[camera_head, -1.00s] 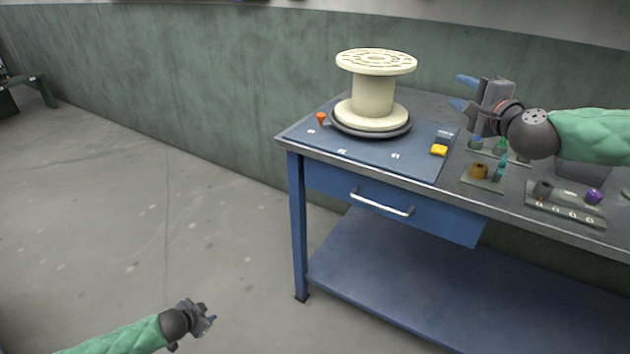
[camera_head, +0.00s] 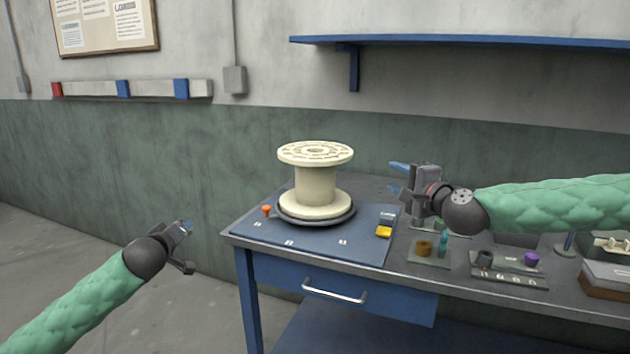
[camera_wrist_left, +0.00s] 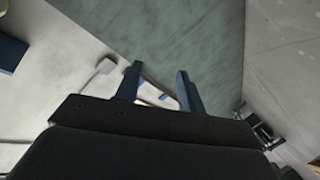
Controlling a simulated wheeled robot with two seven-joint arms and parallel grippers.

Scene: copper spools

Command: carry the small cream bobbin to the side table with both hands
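The cream bobbin (camera_head: 316,184) stands upright on a dark round plate (camera_head: 335,221) on the blue mat of the workbench (camera_head: 236,235). My right gripper (camera_head: 395,178) is to the right of the bobbin, pointing left at it, with its blue fingers apart and a gap between them and the bobbin. My left gripper (camera_head: 187,228) is off the bench's left edge, left of and lower than the bobbin. In the left wrist view its two fingers (camera_wrist_left: 158,80) are apart with nothing held between them. No side table shows now.
An orange knob (camera_head: 267,210) stands left of the plate. A yellow block (camera_head: 384,232) and small parts on a tray (camera_head: 429,254) lie right of it. A blue shelf (camera_head: 450,41) hangs on the wall above. Open floor lies left of the bench.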

